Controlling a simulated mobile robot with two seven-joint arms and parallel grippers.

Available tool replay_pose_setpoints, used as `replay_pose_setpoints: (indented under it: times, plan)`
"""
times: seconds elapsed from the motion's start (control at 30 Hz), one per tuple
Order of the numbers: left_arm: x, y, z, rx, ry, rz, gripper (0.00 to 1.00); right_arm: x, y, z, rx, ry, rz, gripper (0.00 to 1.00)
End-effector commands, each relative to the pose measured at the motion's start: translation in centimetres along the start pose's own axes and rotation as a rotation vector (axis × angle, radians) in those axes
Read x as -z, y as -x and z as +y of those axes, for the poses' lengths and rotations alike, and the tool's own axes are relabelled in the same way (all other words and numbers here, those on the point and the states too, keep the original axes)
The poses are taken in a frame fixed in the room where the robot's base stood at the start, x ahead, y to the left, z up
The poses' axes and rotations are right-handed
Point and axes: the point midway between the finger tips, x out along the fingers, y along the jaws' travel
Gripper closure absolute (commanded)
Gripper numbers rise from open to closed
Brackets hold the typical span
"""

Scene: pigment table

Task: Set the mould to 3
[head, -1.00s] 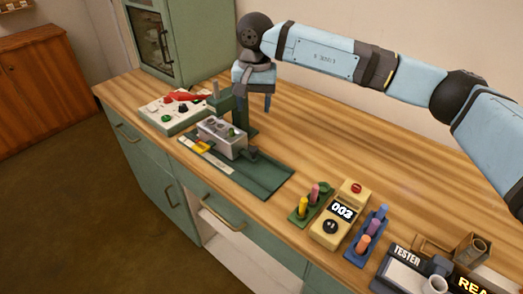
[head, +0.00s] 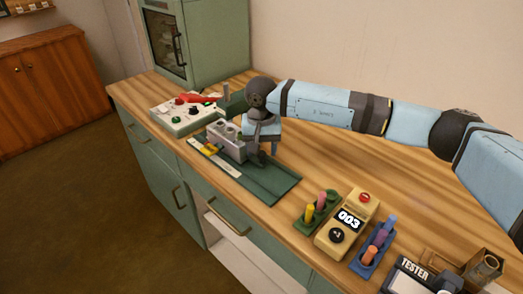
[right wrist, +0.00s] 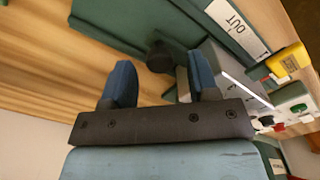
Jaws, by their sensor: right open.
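The mould appears to be the grey metal block (head: 228,148) on a green plate (head: 268,188) with a pale strip and a yellow tab (head: 209,149). A dark knob (head: 256,158) sits at its right end. My right gripper (head: 268,148) is low, just behind the block and knob. In the right wrist view my right gripper (right wrist: 161,82) is open, its two blue fingers apart. The dark knob (right wrist: 160,57) shows beyond the gap between them, and the grey block (right wrist: 232,75) lies beside the right finger. Contact cannot be told. My left gripper is not in view.
A yellow counter box (head: 347,225) reads 003, between a green holder (head: 312,222) and a blue holder (head: 370,257) of coloured pegs. A control panel (head: 186,118) with a red handle stands left of the mould. A tester (head: 408,277) is at front right.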

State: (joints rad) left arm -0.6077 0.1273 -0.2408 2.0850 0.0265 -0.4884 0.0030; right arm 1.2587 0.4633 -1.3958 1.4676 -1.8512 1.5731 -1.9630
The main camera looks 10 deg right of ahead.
Motion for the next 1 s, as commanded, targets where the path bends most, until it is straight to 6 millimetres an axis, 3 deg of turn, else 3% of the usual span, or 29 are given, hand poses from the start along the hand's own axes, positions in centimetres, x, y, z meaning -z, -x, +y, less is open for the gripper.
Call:
replay_pose_setpoints:
  times: [0.13, 0.43, 0.67, 0.83, 1.0]
  plan:
    - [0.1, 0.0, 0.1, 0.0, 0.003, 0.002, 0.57, 0.0, -1.0, 0.0, 0.0, 0.0, -0.001, 0.46]
    - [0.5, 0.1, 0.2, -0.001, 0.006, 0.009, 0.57, 0.0, -1.2, 0.0, 0.0, -0.001, 0.0, 0.46]
    - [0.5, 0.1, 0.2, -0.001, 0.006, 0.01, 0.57, 0.0, -1.2, 0.0, 0.0, -0.001, 0.0, 0.98]
    - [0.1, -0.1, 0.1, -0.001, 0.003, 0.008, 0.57, 0.3, -1.3, -0.3, 0.0, -0.001, 0.0, 1.0]
    - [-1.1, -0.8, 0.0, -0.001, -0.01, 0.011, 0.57, 2.3, -1.6, -2.3, 0.002, -0.002, 0.003, 1.0]
